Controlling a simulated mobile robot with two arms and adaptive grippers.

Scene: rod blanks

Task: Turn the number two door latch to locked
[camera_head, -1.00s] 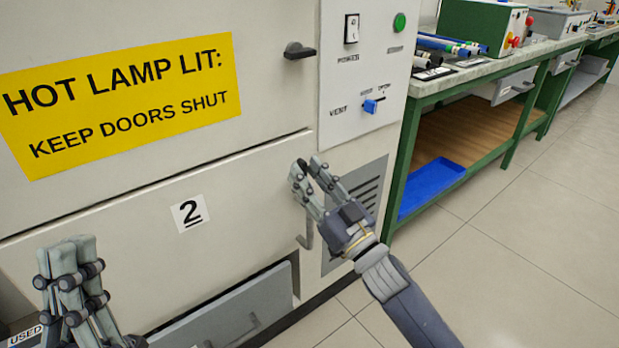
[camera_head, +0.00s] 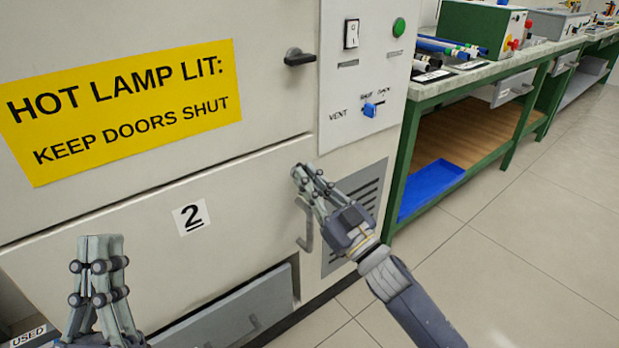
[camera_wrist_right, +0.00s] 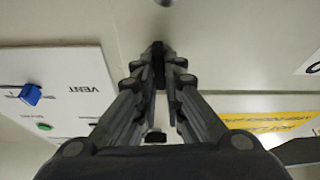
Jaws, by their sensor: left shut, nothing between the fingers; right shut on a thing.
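The lower cabinet door carries the number 2 label (camera_head: 190,217). My right gripper (camera_head: 304,173) is at the upper right of this door, its fingers closed together. In the right wrist view, the fingers are shut on a small dark latch (camera_wrist_right: 158,62), which stands roughly at right angles to the door seam. In the head view the fingers hide most of this latch. My left gripper (camera_head: 101,243) is shut and empty at the lower left, apart from the door.
A second dark latch (camera_head: 299,57) lies about level on the upper door, beside a yellow warning sign (camera_head: 125,105). A control panel (camera_head: 350,90) with a blue vent slider is above right. A grey pull handle (camera_head: 304,228) hangs below the gripped latch. Open floor lies right.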

